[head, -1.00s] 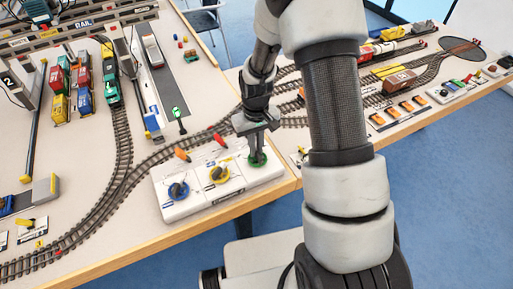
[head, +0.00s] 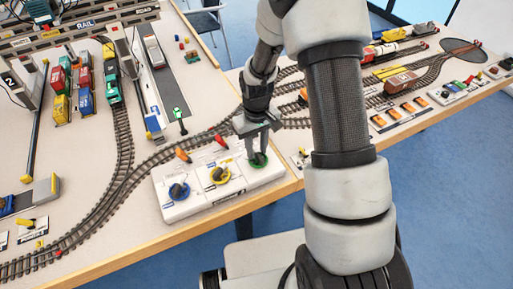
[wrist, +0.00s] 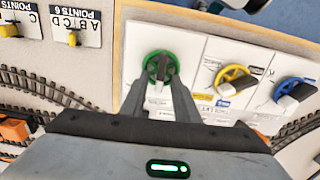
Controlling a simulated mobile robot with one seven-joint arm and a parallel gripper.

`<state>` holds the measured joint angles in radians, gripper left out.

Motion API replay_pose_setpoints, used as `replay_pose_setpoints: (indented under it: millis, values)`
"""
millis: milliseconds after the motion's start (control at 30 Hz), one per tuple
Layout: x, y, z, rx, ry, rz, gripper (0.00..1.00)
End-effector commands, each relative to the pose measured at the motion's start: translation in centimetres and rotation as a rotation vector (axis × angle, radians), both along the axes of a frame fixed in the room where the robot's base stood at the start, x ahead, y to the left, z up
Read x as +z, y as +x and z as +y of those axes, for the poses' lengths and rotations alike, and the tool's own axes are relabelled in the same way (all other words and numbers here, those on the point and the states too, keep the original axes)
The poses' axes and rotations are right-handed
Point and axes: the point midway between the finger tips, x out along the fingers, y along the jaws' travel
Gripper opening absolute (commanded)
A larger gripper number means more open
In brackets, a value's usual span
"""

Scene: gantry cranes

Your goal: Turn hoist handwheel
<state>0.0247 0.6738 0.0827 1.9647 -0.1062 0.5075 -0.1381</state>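A green handwheel (head: 259,160) with a dark knob is at the right end of a white control box (head: 207,197). In the wrist view the green handwheel (wrist: 158,66) shows at the tips of my fingers. My gripper (head: 256,158) points down at this wheel from above, with one finger on each side of the knob. The fingers appear closed on the knob, though the contact is partly hidden. A yellow handwheel (head: 219,174) and a blue handwheel (head: 179,191) sit to its left on the same box, untouched.
A green lever (head: 179,115) stands farther back. The table's wooden edge (head: 220,217) runs close in front of the box.

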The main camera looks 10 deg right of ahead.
Motion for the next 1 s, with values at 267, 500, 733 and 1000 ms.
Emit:
replay_pose_setpoints:
  millis: [267, 500, 733, 1000]
  values:
    - [1.3, 0.1, 0.0, -0.001, 0.0, -0.003, 0.28]
    - [6.6, 0.1, 0.0, -0.002, 0.0, -0.007, 0.28]
    - [12.2, 0.1, 0.0, 0.0, 0.0, -0.006, 0.28]
    - [16.5, 0.0, 0.0, 0.0, 0.0, -0.001, 0.28]
